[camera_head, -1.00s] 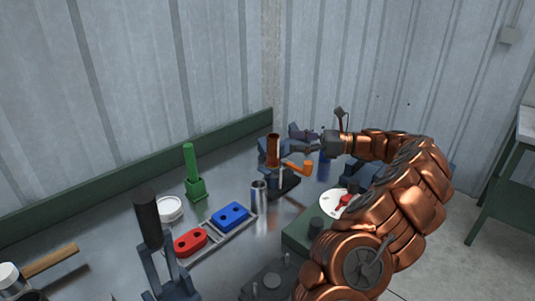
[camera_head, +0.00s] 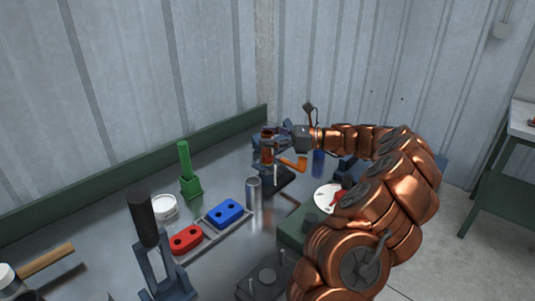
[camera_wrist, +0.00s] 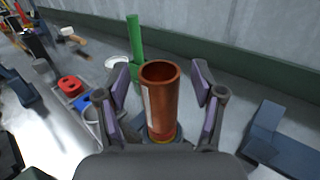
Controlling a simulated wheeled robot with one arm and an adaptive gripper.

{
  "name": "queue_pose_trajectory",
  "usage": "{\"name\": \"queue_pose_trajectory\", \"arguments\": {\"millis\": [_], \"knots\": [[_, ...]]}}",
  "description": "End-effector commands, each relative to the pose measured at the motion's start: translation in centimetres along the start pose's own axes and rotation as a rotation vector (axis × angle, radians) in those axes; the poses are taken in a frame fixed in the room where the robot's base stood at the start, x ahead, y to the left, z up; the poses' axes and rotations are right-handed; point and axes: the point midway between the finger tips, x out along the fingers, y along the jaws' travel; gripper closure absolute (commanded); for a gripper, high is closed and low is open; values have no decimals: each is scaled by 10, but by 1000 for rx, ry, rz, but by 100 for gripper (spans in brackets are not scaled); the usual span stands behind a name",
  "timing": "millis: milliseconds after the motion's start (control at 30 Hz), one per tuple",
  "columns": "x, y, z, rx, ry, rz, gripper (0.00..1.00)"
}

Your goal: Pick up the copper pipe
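The copper pipe (camera_wrist: 162,100) stands upright between the two purple-padded fingers of my gripper (camera_wrist: 160,98) in the wrist view. There is a gap on each side of it, so the gripper is open around it. In the head view the pipe (camera_head: 267,150) stands toward the far end of the bench, in a dark blue stand. My gripper (camera_head: 277,138) reaches it there from the right. The pipe's lower end sits in a yellowish ring in the wrist view.
An orange handle (camera_head: 294,163) sticks out beside the stand. A silver cylinder (camera_head: 253,193), a green upright tool (camera_head: 188,170) and a tray with red (camera_head: 186,240) and blue (camera_head: 225,213) blocks stand nearer. A corrugated wall rises behind the bench.

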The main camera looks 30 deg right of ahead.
Motion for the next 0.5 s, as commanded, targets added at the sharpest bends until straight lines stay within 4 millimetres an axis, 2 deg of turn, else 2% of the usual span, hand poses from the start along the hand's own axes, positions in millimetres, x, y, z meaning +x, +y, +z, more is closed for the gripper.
{"name": "queue_pose_trajectory", "arguments": {"millis": [67, 500], "knots": [[0, 0, 0, 0, 0, 0, 41], [0, 0, 0, 0, -1, 1, 86]]}}
